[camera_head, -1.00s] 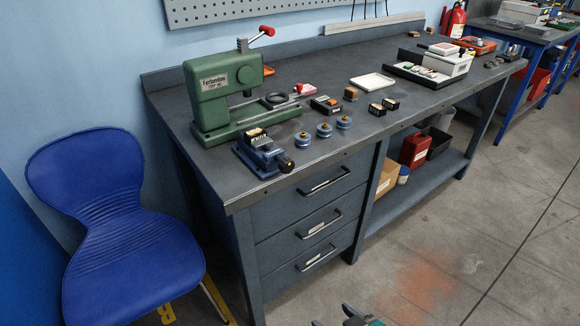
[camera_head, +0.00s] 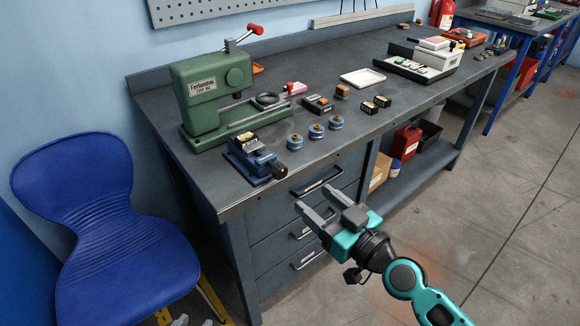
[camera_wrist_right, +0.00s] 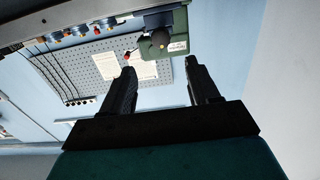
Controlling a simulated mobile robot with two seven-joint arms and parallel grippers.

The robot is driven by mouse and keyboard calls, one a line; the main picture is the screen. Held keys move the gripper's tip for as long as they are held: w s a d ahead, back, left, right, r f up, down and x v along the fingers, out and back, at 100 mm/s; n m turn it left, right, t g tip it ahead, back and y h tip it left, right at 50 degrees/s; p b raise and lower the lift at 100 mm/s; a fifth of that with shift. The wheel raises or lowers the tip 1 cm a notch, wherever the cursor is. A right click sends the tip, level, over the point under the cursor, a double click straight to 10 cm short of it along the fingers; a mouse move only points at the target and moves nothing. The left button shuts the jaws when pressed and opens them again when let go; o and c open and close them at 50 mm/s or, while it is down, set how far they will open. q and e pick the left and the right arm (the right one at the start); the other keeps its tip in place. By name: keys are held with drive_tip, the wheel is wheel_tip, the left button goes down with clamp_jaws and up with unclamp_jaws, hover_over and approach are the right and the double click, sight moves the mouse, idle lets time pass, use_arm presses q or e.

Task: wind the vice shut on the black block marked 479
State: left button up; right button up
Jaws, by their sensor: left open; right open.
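The small blue vice (camera_head: 243,161) stands on the bench near its front left corner, with its dark screw end (camera_head: 279,171) towards the bench front. A black block with a tan top (camera_head: 247,140) sits at the vice's jaws; its marking is too small to read, and I cannot tell whether the jaws touch it. My right gripper (camera_head: 314,213) is open and empty in front of the drawers, lower than the bench top and apart from the vice. It also shows in the right wrist view (camera_wrist_right: 160,88). My left gripper (camera_head: 193,321) barely shows at the bottom edge, open.
A green press (camera_head: 203,95) stands behind the vice. A blue chair (camera_head: 75,190) stands left of the bench (camera_head: 300,175).

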sight(283, 173)
drive_tip(key=x, duration=1.2)
drive_tip(key=shift+w+a, duration=0.1)
drive_tip(key=shift+a, duration=0.1)
drive_tip(key=shift+c, duration=0.3)
drive_tip(key=c, duration=0.9)
drive_tip(key=shift+c, duration=0.2)
